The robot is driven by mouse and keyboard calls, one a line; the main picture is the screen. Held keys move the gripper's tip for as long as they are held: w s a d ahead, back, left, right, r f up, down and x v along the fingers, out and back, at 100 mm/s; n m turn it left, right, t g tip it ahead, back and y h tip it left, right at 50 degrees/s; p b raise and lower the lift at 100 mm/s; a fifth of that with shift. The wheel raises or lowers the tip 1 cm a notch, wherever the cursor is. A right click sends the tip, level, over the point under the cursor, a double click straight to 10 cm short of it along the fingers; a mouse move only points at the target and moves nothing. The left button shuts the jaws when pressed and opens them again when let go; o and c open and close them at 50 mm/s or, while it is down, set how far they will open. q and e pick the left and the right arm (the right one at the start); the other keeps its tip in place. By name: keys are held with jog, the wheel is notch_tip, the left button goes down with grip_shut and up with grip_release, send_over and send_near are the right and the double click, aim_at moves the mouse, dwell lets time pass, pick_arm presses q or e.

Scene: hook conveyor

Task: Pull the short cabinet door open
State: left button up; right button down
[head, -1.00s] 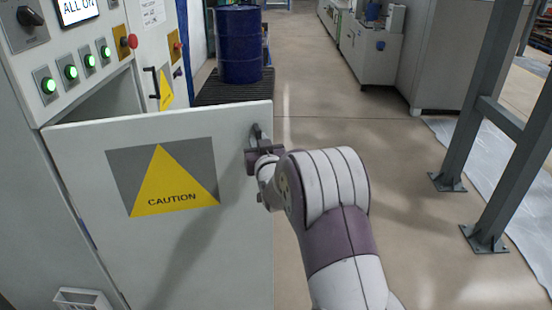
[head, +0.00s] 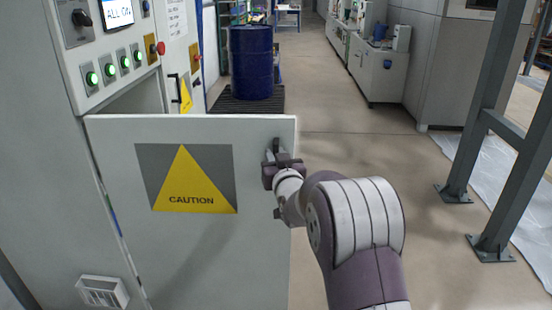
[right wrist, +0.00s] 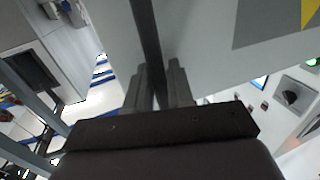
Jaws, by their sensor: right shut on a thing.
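The short cabinet door (head: 262,235) is a white panel with a yellow caution triangle (head: 196,185). It stands swung out from the cabinet (head: 40,170), with a dark opening showing above its top edge. Its dark handle (head: 276,146) is near the door's upper right corner. My right gripper (head: 278,160) is at that handle. In the right wrist view, its two fingers (right wrist: 160,85) are shut on the handle bar (right wrist: 147,40). The fingers hide part of the handle. My left gripper is not in view.
A control panel with green buttons (head: 108,68) is above the door. A blue drum (head: 250,62) stands on a dark pallet (head: 232,103) behind it. Grey steel posts (head: 490,125) stand at the right. The floor (head: 360,145) between is clear.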

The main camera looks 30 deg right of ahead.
jog(key=c, duration=1.1)
grip_release()
jog(key=shift+r, duration=0.3)
jog(key=shift+s+a, duration=0.1)
jog(key=shift+f, duration=0.15)
jog(key=shift+b+v, duration=1)
jog(key=shift+v, duration=5.35)
